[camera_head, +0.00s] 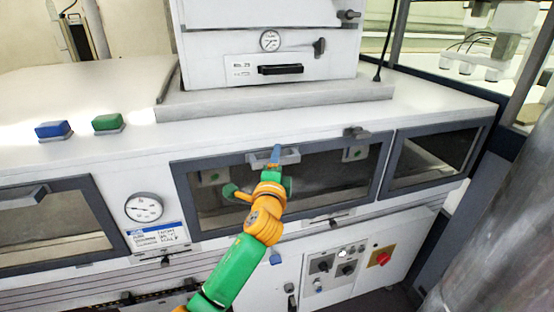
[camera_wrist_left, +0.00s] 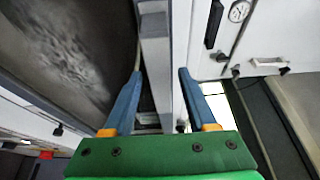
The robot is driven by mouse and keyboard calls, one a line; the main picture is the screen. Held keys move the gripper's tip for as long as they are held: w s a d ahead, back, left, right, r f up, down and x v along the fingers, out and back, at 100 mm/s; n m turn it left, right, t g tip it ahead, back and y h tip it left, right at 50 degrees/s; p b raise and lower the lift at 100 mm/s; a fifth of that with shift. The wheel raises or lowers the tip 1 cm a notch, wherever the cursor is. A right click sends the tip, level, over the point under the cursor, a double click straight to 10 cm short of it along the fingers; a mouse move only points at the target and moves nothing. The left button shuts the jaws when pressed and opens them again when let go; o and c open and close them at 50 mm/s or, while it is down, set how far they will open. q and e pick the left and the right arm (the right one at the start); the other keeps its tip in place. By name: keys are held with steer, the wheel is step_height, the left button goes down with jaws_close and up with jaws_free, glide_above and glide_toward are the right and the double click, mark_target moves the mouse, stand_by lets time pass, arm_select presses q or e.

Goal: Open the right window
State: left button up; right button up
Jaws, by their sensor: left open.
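The middle window (camera_head: 335,180) has a dark frame and a grey handle (camera_head: 292,155) on its top edge, and it looks closed. A smaller dark-framed window (camera_head: 435,158) is to its right and also looks closed. My left gripper (camera_head: 276,152) is at the middle window's handle. In the left wrist view the two blue fingers of my left gripper (camera_wrist_left: 159,76) are apart, with a pale grey bar (camera_wrist_left: 154,45) between them; I cannot tell whether they touch it. My left wrist hides part of the middle window. My right gripper is not in view.
Blue (camera_head: 53,130) and green (camera_head: 108,122) buttons sit on the worktop. A white unit with a gauge (camera_head: 270,40) stands behind. Another window (camera_head: 45,225) is at the left. A panel with a red switch (camera_head: 382,257) is below. A grey column (camera_head: 495,230) stands at the right.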

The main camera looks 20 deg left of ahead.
arm_select(q)
steer(key=shift+s+d+r, duration=0.1)
steer(key=shift+s+r, duration=0.05)
steer(key=shift+s, duration=0.1)
steer(key=shift+w, duration=0.1)
jaws_close()
stand_by(1.1)
